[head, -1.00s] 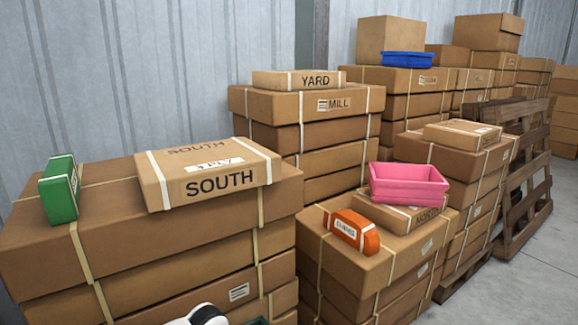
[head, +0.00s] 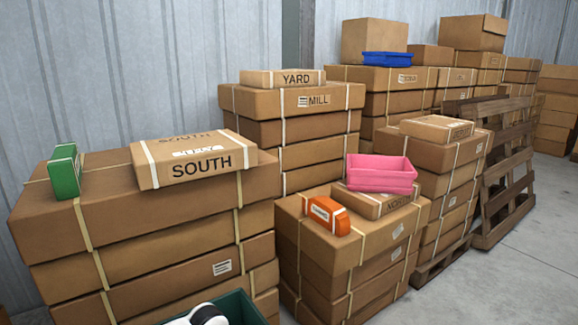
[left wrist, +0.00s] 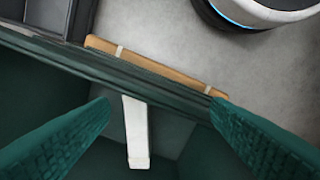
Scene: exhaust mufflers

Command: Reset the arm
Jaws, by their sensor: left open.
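My left gripper (left wrist: 160,102) shows in the left wrist view as two dark green textured fingers, one at each lower side, spread apart with nothing gripped. Between and beyond them is a dark green bin, whose rim (left wrist: 110,78) crosses the picture on a slant. A white bar-shaped thing (left wrist: 138,135) shows between the fingers; whether it lies in the bin is hard to tell. In the head view part of a dark green bin (head: 243,306) shows at the bottom edge, beside a white rounded part of mine. My right gripper is not in view.
Strapped carton stacks fill the head view. On them sit a green box (head: 65,172), SOUTH carton (head: 200,163), orange item (head: 328,216), pink tray (head: 381,175), blue tray (head: 387,59) and YARD carton (head: 283,79). A wooden pallet (head: 507,190) leans at right; clear floor (head: 530,270) lies before it.

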